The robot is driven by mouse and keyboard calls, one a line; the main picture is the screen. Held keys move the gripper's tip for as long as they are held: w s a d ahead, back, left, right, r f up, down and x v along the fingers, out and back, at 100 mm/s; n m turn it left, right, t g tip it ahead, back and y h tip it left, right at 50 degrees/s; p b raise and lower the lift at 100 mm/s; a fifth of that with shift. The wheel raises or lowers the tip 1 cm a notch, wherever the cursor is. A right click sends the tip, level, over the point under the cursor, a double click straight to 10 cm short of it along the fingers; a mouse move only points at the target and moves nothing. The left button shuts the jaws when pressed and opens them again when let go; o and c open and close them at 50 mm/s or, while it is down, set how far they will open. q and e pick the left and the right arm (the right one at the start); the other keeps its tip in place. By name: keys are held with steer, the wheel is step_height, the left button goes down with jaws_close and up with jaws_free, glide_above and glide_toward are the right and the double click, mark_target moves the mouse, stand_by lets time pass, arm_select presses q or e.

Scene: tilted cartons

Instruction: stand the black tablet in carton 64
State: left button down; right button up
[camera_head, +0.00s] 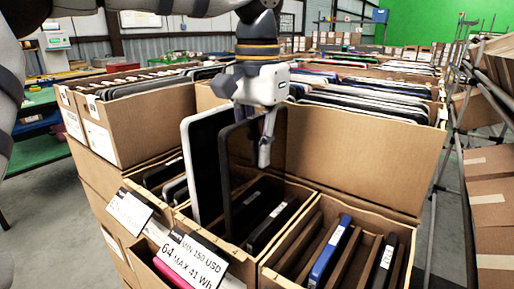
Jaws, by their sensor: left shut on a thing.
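The black tablet (226,180) is upright and slightly tilted, its lower part inside the opening of carton 64 (222,246). Whether its bottom edge touches the carton floor is hidden. My left gripper (264,152) comes down from above and is shut on the black tablet near its upper part. Carton 64 bears a white label (191,259) on its front. A white-edged tablet (203,160) stands upright just left of the black tablet and rises well above the rim. Dark devices (270,222) lie lower in the carton to the right. My right gripper is not in view.
A carton with slots on the right holds a blue device (329,250) and a black device (383,262). Taller cartons full of devices (360,155) stand close behind. Another labelled carton section (130,211) is at the left. A metal frame (455,150) stands at the right.

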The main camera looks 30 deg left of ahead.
arm_select(q)
steer(key=c, duration=1.5)
jaws_free()
steer(key=shift+c, duration=0.2)
step_height(320, 180, up, 12)
steer(key=shift+r, duration=0.1)
